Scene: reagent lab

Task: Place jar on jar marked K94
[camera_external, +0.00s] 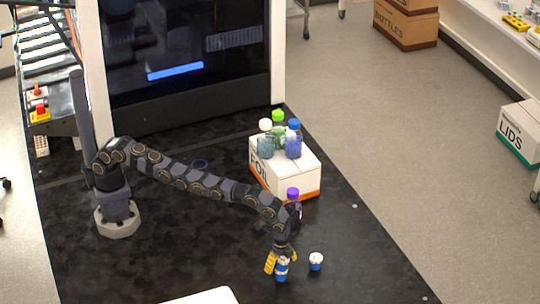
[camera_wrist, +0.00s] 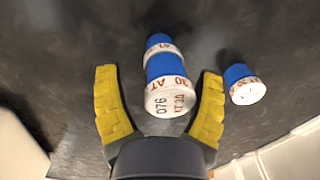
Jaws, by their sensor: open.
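Two small blue-and-white jars appear stacked, one on the other, in the wrist view: the nearer jar (camera_wrist: 170,92) has a white printed end, and the farther jar (camera_wrist: 160,44) is partly hidden behind it. The stack (camera_external: 282,270) also shows in the external view, upright on the black table. My gripper (camera_wrist: 158,74) is open, with its yellow fingers on either side of the stack and gaps visible beside it. A third blue-and-white jar (camera_wrist: 246,88) stands apart to the right, also in the external view (camera_external: 316,261). I cannot read K94 on any jar.
A dark bottle with a purple cap (camera_external: 293,200) stands behind my gripper. A white box (camera_external: 290,178) farther back carries several capped bottles. A white object (camera_external: 205,296) lies at the front edge. The black table (camera_external: 370,265) is clear to the right.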

